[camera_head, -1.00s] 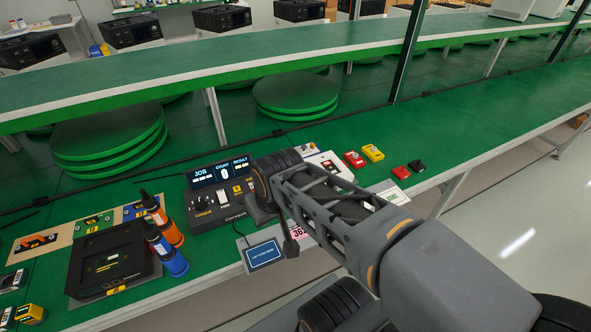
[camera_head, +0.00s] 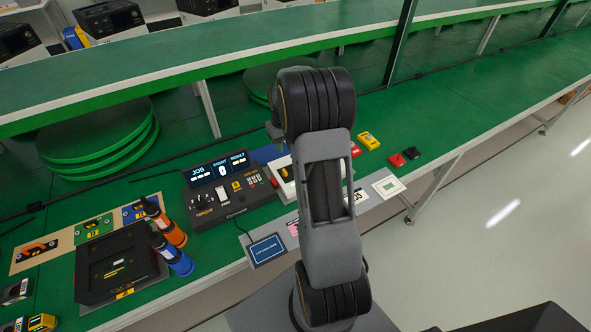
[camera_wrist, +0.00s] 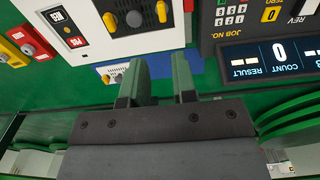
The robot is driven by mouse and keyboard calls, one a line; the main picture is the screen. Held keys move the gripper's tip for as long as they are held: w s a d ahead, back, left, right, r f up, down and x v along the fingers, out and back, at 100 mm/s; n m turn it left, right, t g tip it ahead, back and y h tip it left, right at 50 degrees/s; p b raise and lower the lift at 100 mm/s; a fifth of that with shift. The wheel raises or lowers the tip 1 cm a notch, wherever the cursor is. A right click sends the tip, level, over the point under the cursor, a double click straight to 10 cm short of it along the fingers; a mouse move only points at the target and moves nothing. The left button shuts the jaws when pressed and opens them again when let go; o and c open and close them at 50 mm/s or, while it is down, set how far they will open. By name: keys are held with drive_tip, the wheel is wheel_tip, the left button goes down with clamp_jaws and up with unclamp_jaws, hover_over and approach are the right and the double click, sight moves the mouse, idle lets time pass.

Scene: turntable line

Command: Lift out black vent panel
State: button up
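No black vent panel can be picked out for certain. A black square fixture (camera_head: 85,285) at the left of the green bench holds a flat dark piece (camera_head: 115,262) with small pale marks, possibly the panel. In the wrist view my gripper (camera_wrist: 161,80) has its two dark green fingers apart, with nothing between them. It is over the bench near a white unit (camera_wrist: 92,32) with yellow knobs and a black control box (camera_wrist: 230,28). In the head view my arm hides the fingers and part of the white unit (camera_head: 272,172).
The control box (camera_head: 222,205) with a lit display stands right of the fixture. A blue-screened tablet (camera_head: 266,249) is at the front edge. Red and yellow blocks (camera_head: 368,140) lie to the right, beside bare bench.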

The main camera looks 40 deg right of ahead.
hover_over(285, 171)
wheel_tip(285, 171, down, 8)
drive_tip(key=shift+d+r+p, duration=0.1)
drive_tip(key=shift+p, duration=0.25)
drive_tip(key=shift+f+p, duration=0.7)
drive_tip(key=shift+f, duration=1.95)
drive_tip(key=shift+c, duration=0.4)
clamp_jaws()
